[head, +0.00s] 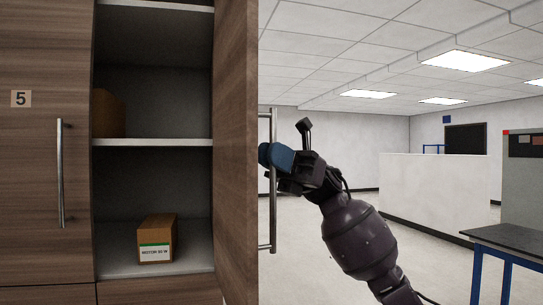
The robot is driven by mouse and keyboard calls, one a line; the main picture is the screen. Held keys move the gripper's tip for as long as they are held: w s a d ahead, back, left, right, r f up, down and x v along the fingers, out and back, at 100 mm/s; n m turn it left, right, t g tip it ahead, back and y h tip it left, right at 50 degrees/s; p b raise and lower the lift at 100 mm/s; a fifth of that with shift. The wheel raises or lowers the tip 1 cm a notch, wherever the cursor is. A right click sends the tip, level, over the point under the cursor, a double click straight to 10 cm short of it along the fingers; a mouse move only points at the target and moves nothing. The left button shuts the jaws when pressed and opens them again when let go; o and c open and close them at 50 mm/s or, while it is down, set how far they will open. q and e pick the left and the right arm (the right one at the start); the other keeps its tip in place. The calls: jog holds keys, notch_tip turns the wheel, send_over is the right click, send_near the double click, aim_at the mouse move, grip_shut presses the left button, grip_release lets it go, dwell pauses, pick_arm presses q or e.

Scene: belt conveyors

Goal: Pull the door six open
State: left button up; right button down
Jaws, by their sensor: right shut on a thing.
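A wooden cabinet door (237,130) stands swung out to the right, seen at a steep angle; its front face and any number on it are turned away from me. A vertical metal bar handle (273,220) sits on its far side. My right gripper (268,157), with blue fingertips, is shut on this handle at about its middle. The open compartment shows grey shelves (150,142). My left gripper is not in view.
A closed door (40,180) marked 5 with its own handle is at the left. A labelled box (157,240) is on the lower shelf, and a brown object (110,113) is on the upper one. A dark-topped table (515,238) stands at the right. Floor behind my arm is clear.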

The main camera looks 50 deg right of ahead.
jog(key=c, duration=1.5)
grip_release()
jog(key=shift+r, duration=0.1)
jog(key=shift+o, duration=0.2)
jog(key=b+v, duration=0.1)
jog(key=v, duration=0.9)
jog(key=shift+d+f, duration=0.2)
jog(key=shift+d, duration=0.2)
